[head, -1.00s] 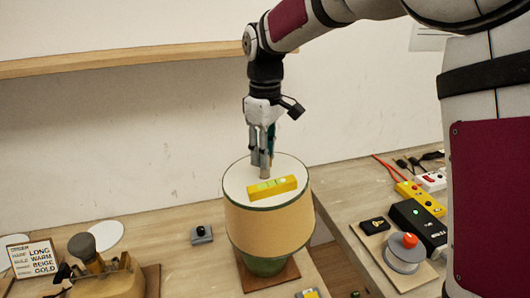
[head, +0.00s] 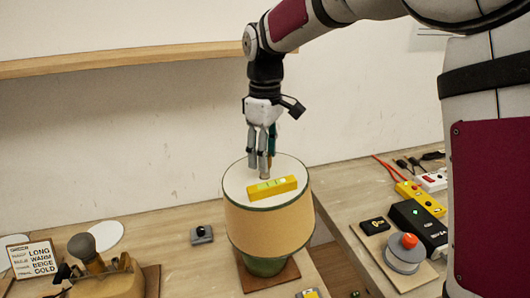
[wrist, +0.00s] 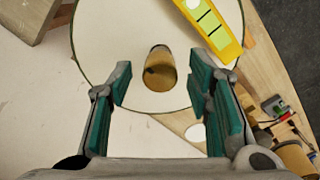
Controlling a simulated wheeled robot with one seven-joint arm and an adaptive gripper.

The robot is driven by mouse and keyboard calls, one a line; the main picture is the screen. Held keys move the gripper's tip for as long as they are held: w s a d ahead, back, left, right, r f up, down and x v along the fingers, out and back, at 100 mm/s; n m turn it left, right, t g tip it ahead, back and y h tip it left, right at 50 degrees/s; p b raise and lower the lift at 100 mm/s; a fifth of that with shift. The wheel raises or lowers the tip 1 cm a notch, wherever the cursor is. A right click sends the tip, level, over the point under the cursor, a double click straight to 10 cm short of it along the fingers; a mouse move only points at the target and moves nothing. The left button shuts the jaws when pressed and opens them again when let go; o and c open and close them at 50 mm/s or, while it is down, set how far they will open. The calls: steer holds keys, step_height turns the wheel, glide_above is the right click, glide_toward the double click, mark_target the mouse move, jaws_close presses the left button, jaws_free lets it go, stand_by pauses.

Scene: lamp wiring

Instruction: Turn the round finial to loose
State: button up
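The round finial (wrist: 159,68) is a brass-coloured, short cylinder-like piece at the middle of the lampshade top in the wrist view. The lampshade (head: 268,222) is tan with a green rim and a pale top, on a green lamp base (head: 265,266). My gripper (wrist: 161,86) is open, with green-padded fingers on either side of the finial and clear gaps to it. In the head view my gripper (head: 261,171) points down over the shade top, and its fingers mostly hide the finial.
A yellow spirit level (head: 259,190) lies on the shade top, close to my fingers. A small grey button box (head: 201,235) is left of the lamp. A red-topped round device (head: 404,258) and a black box (head: 416,226) are at right. A wooden shelf (head: 120,61) runs along the wall.

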step_height(320, 180, up, 12)
stand_by(0.6)
